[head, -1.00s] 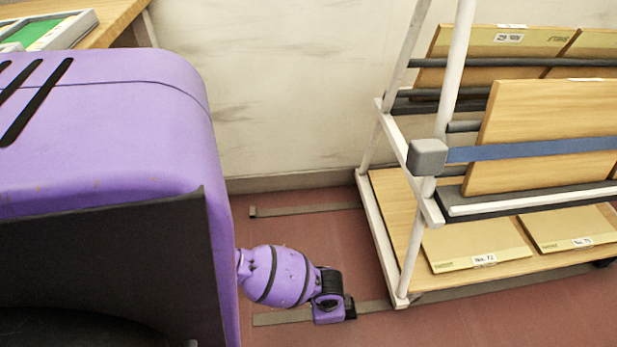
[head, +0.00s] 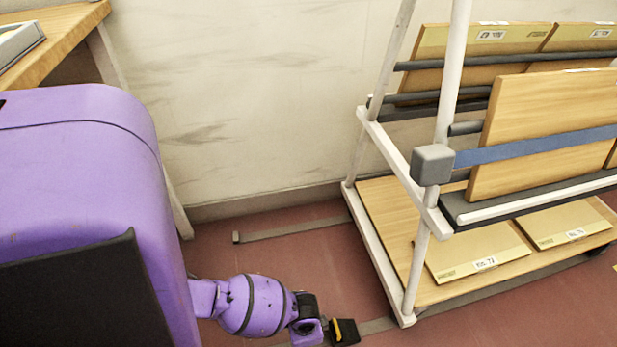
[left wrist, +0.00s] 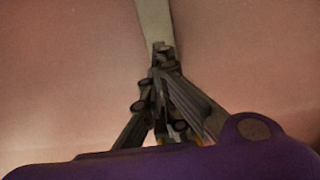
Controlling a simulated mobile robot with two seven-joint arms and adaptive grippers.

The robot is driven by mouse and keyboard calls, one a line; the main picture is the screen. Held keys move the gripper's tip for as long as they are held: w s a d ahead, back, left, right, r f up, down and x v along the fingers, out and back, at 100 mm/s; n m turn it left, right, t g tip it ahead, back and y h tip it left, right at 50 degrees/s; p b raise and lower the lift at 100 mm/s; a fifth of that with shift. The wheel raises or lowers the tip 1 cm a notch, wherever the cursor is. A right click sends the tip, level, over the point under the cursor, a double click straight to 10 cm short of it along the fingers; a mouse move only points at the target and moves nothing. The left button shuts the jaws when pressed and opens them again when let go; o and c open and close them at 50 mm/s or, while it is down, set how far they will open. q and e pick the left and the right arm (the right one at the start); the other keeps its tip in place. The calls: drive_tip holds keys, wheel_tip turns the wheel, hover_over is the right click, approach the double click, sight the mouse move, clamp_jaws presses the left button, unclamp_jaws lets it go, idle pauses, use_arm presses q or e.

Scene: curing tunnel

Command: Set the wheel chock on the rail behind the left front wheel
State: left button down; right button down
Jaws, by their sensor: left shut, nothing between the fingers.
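My left gripper (head: 345,332) is at the bottom of the head view, low near the floor and left of the cart's front corner. In the left wrist view its fingers (left wrist: 161,48) are together and empty, with the grey rail (left wrist: 155,18) beyond the tips. In the head view, this near rail (head: 380,325) runs from the gripper along under the cart (head: 384,262). A far rail (head: 290,228) lies nearer the wall. I cannot make out a wheel chock. The left front wheel is not clearly visible. My right gripper is out of view.
The white-framed cart carries wooden panels (head: 545,130), a blue strap (head: 540,146) and flat boards (head: 480,255). A grey block (head: 432,165) sits on its corner post. A wooden table (head: 60,40) stands at upper left. Red floor (head: 300,262) between the rails is clear.

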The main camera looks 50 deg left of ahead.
use_arm(q)
wheel_tip(320, 180, down, 4)
drive_tip(key=shift+f+b, duration=0.1)
drive_tip(key=shift+b, duration=0.85)
drive_tip(key=w, duration=0.1)
drive_tip(key=w+d, duration=0.1)
drive_tip(key=w+b, duration=0.1)
drive_tip(key=shift+w+d+r, duration=0.1)
drive_tip(key=shift+d+r, duration=0.05)
drive_tip(key=shift+r, duration=0.2)
drive_tip(key=shift+w+d+r, duration=0.1)
drive_tip(key=shift+w, duration=0.15)
